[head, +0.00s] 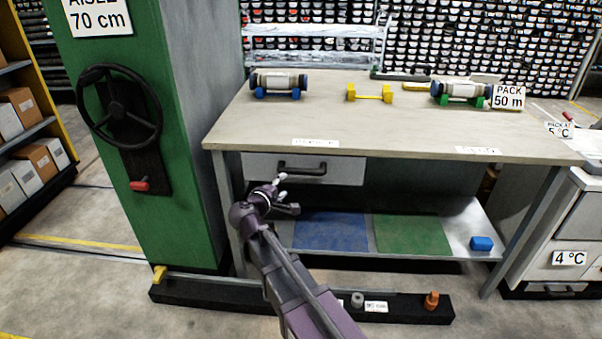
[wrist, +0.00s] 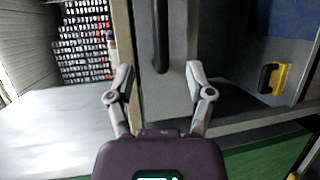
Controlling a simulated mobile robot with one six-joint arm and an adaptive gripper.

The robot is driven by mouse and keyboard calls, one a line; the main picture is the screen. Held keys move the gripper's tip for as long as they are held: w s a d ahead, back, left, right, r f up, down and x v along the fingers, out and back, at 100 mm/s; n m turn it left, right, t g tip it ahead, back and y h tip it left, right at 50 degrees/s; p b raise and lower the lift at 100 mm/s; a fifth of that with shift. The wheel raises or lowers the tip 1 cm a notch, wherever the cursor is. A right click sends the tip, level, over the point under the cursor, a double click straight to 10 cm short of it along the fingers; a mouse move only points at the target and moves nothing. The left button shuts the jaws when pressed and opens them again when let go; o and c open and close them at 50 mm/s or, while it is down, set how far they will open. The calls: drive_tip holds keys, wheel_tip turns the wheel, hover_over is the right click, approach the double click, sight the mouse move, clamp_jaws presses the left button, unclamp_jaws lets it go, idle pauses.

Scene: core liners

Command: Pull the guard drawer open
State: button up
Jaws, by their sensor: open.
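The guard drawer (head: 335,171) is a pale grey front under the left part of the workbench top. It looks shut, roughly flush below the bench edge. Its dark bar handle (head: 302,170) is on the front, and the handle also shows in the wrist view (wrist: 161,38), upright in that picture. My gripper (head: 287,193) is just below and left of the handle in the head view. In the wrist view my gripper (wrist: 160,68) is open, with one finger on each side of the handle's line. Nothing is held. Whether the fingertips reach the handle is unclear.
The workbench top (head: 350,125) carries core liners on coloured cradles. A green column (head: 125,190) with a handwheel stands close left. The lower shelf has a blue mat (head: 331,231) and a green mat (head: 412,234). A black floor rail (head: 210,291) runs in front.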

sight(299, 173)
drive_tip(key=b+x, duration=0.2)
drive_tip(key=x, duration=1)
drive_tip(key=shift+f, duration=0.1)
clamp_jaws()
